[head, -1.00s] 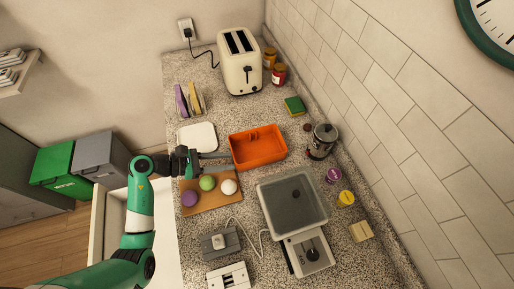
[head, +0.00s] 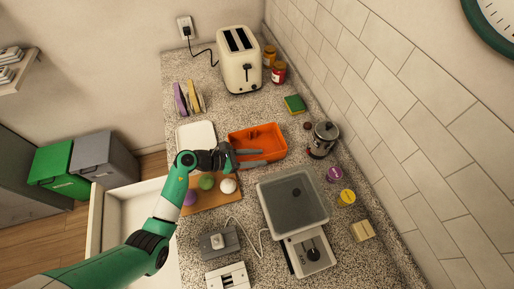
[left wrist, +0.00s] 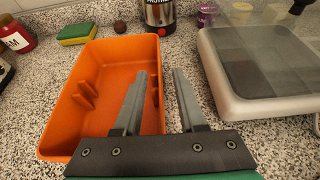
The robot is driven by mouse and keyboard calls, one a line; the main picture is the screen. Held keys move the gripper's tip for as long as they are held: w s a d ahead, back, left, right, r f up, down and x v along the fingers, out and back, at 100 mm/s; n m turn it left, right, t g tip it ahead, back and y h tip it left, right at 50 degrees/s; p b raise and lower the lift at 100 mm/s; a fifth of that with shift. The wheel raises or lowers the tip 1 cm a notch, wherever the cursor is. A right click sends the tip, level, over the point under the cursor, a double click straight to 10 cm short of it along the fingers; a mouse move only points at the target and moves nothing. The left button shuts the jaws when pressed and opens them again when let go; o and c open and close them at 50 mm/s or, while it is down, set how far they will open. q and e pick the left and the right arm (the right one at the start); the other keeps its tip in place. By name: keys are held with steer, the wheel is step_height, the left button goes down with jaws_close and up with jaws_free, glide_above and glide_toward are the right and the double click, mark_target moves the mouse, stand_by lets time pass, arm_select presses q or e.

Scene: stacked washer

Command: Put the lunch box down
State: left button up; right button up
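The orange lunch box (head: 275,137) is an open tray with small dividers inside, resting on the speckled counter. It fills the left of the left wrist view (left wrist: 95,70). My left gripper (head: 264,157) is at its near long side with the fingers spread. In the left wrist view my left gripper (left wrist: 165,85) has one finger over the box's inside and the other just outside its wall. The wall lies between them, and I see no grip on it. My right gripper is in neither view.
A wooden board (head: 222,203) with several coloured balls lies below my left arm. A grey-lidded translucent container (head: 292,203) sits close to the box's right.

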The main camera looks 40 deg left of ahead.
arm_select(q)
jaws_close()
steer(key=shift+r, duration=0.15)
stand_by(1.2)
